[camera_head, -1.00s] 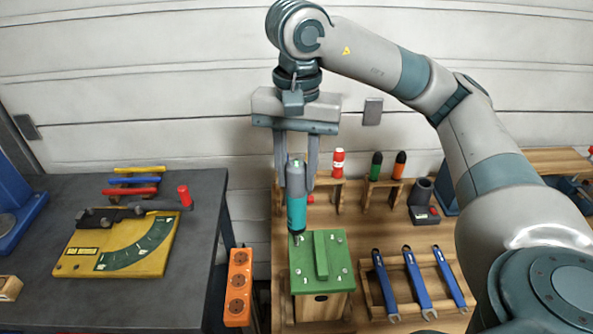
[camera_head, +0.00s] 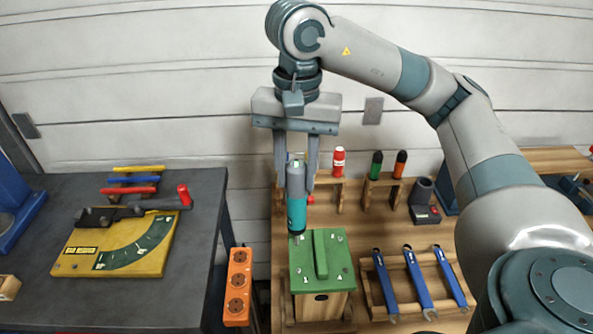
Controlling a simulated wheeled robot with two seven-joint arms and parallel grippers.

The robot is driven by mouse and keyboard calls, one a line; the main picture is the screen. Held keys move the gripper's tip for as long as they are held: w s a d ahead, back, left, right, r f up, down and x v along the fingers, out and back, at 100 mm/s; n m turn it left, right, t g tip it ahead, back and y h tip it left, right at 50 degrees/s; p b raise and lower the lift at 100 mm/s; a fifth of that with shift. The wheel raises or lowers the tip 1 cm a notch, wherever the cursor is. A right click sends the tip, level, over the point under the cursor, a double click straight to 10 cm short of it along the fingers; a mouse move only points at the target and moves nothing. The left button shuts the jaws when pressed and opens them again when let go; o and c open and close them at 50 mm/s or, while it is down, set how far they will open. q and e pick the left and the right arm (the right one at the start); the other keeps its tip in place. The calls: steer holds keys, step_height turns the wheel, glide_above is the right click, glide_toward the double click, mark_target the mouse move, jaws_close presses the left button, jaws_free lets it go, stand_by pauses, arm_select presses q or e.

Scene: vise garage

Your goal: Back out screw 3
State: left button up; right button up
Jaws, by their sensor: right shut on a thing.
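My right gripper (camera_head: 296,180) is shut on a teal and grey power screwdriver (camera_head: 296,207) and holds it upright. The driver's tip points down at the back left corner of the green lid (camera_head: 335,262) on a wooden box. The tip looks to be at the lid's surface, but I cannot tell whether it touches a screw there. Small screws show at the other lid corners, with small white marks beside them. The marks are too small to read surely. A raised green bar (camera_head: 320,254) runs along the lid's middle. My left gripper is not in view.
Blue wrenches (camera_head: 417,278) lie in a wooden rack right of the box. An orange block with holes (camera_head: 238,287) stands left of it. Bottles (camera_head: 338,162) stand on small shelves behind. A dark table (camera_head: 150,312) at left holds a yellow gauge plate (camera_head: 78,262).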

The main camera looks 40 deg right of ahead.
mark_target(297, 164)
steer(key=shift+s+a+f+b, duration=0.1)
steer(key=shift+s+f+b, duration=0.1)
steer(key=shift+b, duration=0.25)
stand_by(0.8)
steer(key=shift+r, duration=0.1)
stand_by(0.7)
steer(key=shift+r, duration=0.1)
stand_by(0.4)
steer(key=shift+w+r+p, duration=0.15)
steer(key=shift+r+p, duration=0.15)
steer(key=shift+r, duration=0.2)
steer(key=shift+w+r+p, duration=0.15)
steer(key=shift+r+p, duration=0.15)
steer(key=shift+r, duration=0.2)
steer(key=shift+s+r+p, duration=0.15)
steer(key=shift+r+p, duration=0.45)
steer(key=shift+r, duration=0.3)
steer(key=shift+r+p, duration=1.25)
steer(key=shift+r, duration=0.5)
